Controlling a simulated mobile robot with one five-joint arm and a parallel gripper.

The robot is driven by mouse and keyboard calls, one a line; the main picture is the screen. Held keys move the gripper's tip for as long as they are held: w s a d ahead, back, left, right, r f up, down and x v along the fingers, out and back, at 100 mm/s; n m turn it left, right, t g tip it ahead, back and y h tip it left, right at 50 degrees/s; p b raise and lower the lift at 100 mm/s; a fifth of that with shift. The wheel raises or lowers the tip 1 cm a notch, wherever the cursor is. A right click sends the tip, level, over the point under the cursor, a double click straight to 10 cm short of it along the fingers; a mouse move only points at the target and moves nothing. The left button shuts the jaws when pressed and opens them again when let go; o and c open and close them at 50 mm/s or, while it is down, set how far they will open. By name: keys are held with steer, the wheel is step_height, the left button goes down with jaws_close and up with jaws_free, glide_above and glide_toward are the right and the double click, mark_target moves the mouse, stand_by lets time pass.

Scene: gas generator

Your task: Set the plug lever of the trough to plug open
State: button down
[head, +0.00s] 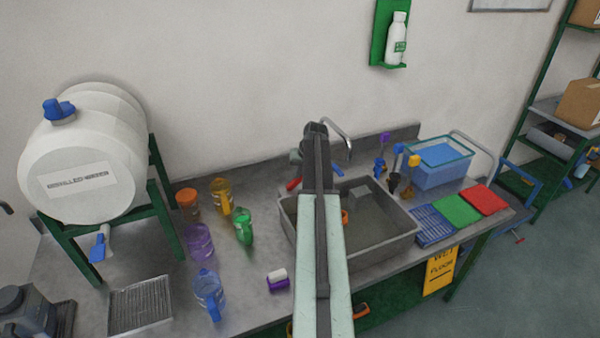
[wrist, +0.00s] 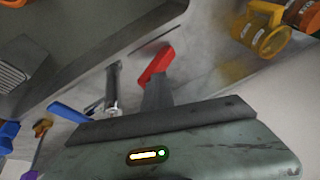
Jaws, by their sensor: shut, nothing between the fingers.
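The trough (head: 405,235) appears to be the grey basin set at the bench's middle; its near rim is partly hidden behind my arm. A small orange part (head: 344,216) shows in the basin just right of my arm. I cannot tell if it is the plug lever or how it is set. In the wrist view the basin's edge (wrist: 120,35) runs along the top. My gripper (head: 316,129) is the dark end of my arm, above the basin's back edge near the tap. It is shut and empty; its fingers are hard to make out.
A tap with a red handle (wrist: 156,64) and a blue handle (wrist: 70,112) stands behind the basin. A blue tub (head: 438,170) and coloured trays (head: 457,209) are to the right. Several jugs and cups, including a green one (head: 243,228), stand left.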

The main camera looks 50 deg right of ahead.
steer(key=shift+w+a+f, duration=0.25)
steer(key=shift+a, duration=0.05)
steer(key=shift+w+a+r+p, duration=0.15)
steer(key=shift+a+r+p, duration=0.05)
steer(key=shift+r+p, duration=0.25)
steer(key=d+p+v, duration=0.1)
steer(key=p+v, duration=1)
steer(key=shift+a+r, duration=0.35)
steer(key=shift+a, duration=0.1)
